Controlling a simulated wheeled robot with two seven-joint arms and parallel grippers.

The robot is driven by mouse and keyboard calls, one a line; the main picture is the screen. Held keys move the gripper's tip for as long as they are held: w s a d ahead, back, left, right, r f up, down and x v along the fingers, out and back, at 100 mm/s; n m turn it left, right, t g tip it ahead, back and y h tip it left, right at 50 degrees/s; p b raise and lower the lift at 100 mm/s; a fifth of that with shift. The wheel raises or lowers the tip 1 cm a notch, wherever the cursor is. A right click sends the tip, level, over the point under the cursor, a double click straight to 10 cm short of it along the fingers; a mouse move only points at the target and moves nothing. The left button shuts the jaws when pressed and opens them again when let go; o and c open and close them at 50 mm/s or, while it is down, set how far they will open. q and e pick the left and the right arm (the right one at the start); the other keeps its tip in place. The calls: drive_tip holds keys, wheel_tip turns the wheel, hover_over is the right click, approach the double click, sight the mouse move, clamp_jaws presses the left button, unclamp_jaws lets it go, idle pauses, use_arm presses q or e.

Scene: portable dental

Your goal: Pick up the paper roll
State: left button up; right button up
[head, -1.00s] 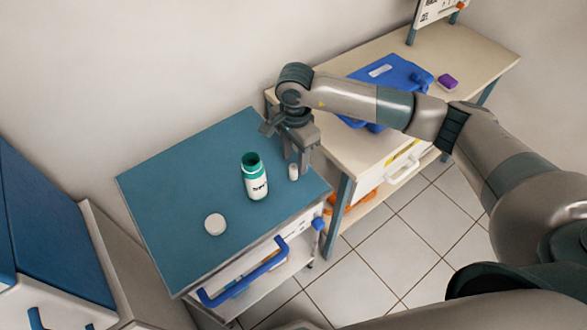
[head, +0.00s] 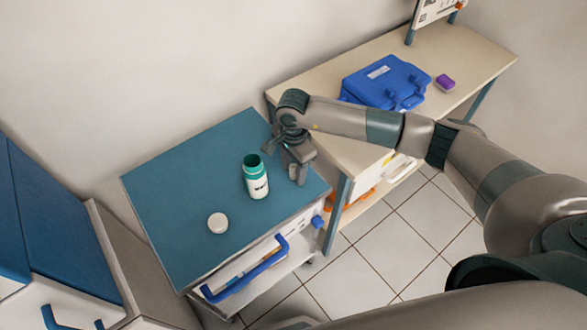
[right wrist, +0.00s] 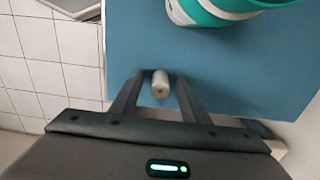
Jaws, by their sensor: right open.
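The paper roll (right wrist: 160,84) is a small white cylinder on the blue-green cart top (head: 205,160). In the right wrist view it stands between the two dark fingers of my right gripper, with a gap on each side. My right gripper (head: 297,177) is open, low over the right part of the cart top. In the head view the gripper hides the roll. My left gripper is not in view.
A white and green bottle (head: 256,178), open at the top, stands left of the right gripper. A white round lid (head: 217,223) lies nearer the cart's front.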

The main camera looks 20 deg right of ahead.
sight(294, 166)
idle(0.4)
clamp_jaws()
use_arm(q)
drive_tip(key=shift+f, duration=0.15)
use_arm(e)
drive_tip(key=shift+r, duration=0.15)
